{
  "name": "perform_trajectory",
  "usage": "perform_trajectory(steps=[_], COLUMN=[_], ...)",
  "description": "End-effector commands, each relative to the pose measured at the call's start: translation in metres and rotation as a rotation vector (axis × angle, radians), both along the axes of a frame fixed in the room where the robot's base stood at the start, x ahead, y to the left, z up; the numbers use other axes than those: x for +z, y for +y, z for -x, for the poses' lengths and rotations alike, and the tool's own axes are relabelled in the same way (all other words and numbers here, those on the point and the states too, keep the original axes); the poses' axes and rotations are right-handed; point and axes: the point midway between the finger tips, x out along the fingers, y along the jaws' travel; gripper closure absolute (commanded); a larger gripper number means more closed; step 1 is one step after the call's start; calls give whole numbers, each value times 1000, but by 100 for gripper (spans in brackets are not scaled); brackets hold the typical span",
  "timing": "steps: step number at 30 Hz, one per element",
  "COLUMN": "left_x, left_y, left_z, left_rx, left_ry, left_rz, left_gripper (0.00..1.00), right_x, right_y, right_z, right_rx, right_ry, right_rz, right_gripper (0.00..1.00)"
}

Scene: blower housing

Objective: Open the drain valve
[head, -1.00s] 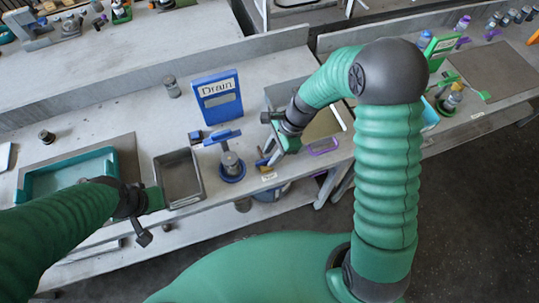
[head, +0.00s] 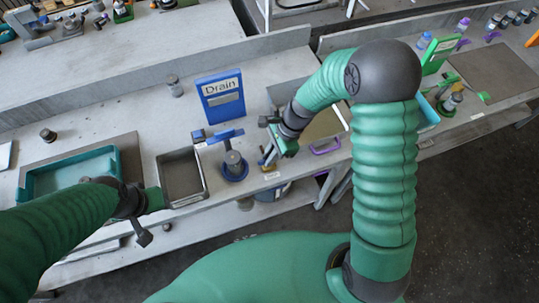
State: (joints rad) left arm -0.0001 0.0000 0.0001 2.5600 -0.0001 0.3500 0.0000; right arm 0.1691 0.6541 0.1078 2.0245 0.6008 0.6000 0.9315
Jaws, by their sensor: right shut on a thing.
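The drain valve (head: 234,163) is a grey upright body on a round blue base, with a blue cross handle (head: 224,136) on top. It stands in front of the blue sign reading "Drain" (head: 220,97). My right gripper (head: 272,138) is just right of the valve, apart from its blue handle. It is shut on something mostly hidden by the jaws. A small brass-coloured part (head: 266,159) shows right below it; I cannot tell if that is what is held. My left gripper (head: 146,216) is at the bench's front edge, left of the valve; its jaw opening is unclear.
A grey open bin (head: 204,183) stands left of the valve, and a teal tray (head: 30,187) farther left. A metal tray (head: 344,112) lies behind my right gripper. A purple handle (head: 325,150) is near the front edge. Bare bench lies left of the sign.

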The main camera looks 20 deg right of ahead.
Motion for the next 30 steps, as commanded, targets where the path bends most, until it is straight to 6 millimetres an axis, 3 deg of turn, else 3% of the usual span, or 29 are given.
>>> perform_trajectory(steps=[11, 30], left_x=[10, 36], left_y=[0, 0], left_z=[0, 0], left_rx=[0, 0], left_ry=[0, 0], left_rz=[0, 0], left_gripper=[64, 64], right_x=[2, 2], right_y=[-1, 1], right_z=[-3, -7], right_rx=[97, 666], right_ry=[-2, -4], right_rz=[3, 4], right_gripper=[100, 100])
